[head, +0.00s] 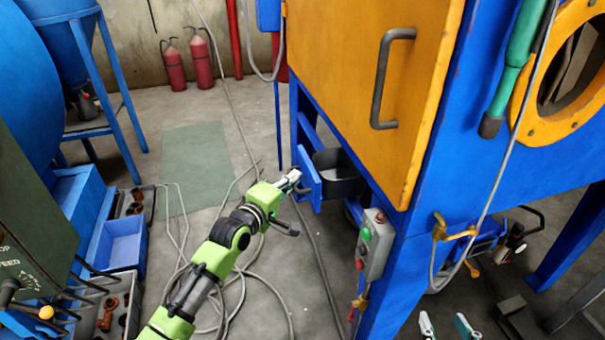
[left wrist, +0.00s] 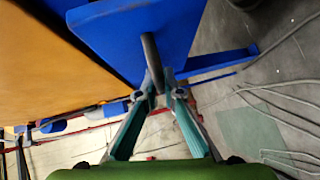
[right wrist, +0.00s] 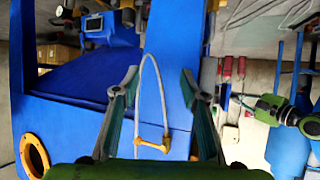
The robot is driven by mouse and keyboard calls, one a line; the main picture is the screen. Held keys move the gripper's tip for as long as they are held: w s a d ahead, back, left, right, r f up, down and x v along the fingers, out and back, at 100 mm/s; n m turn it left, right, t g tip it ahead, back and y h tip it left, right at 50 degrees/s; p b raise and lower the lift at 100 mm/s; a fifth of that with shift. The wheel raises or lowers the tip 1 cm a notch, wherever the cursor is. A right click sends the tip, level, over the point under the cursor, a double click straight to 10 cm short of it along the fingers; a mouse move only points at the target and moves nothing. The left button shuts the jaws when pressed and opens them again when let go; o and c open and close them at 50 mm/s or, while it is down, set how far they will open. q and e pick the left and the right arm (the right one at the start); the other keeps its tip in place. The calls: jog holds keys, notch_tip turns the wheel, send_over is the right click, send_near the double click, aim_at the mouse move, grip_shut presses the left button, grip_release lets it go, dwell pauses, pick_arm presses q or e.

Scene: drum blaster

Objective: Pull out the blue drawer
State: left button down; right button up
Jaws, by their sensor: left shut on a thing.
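The blue drawer (head: 308,180) is low on the blue and yellow blasting cabinet and stands partly out, with a dark grey bin (head: 343,185) visible behind its front. In the left wrist view its blue front (left wrist: 130,35) carries a dark curved handle (left wrist: 151,58). My left gripper (head: 294,178) is shut on this handle, whose lower end lies between the fingertips (left wrist: 160,92). My right gripper (head: 448,324) is open and empty at the bottom of the head view. In the right wrist view its fingers (right wrist: 163,88) are wide apart, with a grey hose behind them.
A control box (head: 375,245) with buttons is on the cabinet leg, right of the drawer. Grey cables (head: 255,285) lie on the floor around my left arm. A blue bin (head: 122,245) stands at left.

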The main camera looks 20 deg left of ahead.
pick_arm(q)
jog(key=s+a+p, duration=0.2)
jog(key=s+a, duration=0.1)
jog(key=a, duration=0.2)
jog(key=shift+s+a, duration=0.15)
jog(key=shift+s, duration=0.15)
pick_arm(e)
jog(key=s+d+f+g+h, duration=0.1)
jog(key=s+d+f+g, duration=0.3)
jog(key=s, duration=0.7)
jog(key=shift+f+g+h, duration=0.4)
jog(key=shift+f+g, duration=0.8)
jog(key=shift+f, duration=0.7)
pick_arm(q)
jog(key=c, duration=2.4)
grip_release()
jog(key=shift+c, duration=0.2)
jog(key=v, duration=1.2)
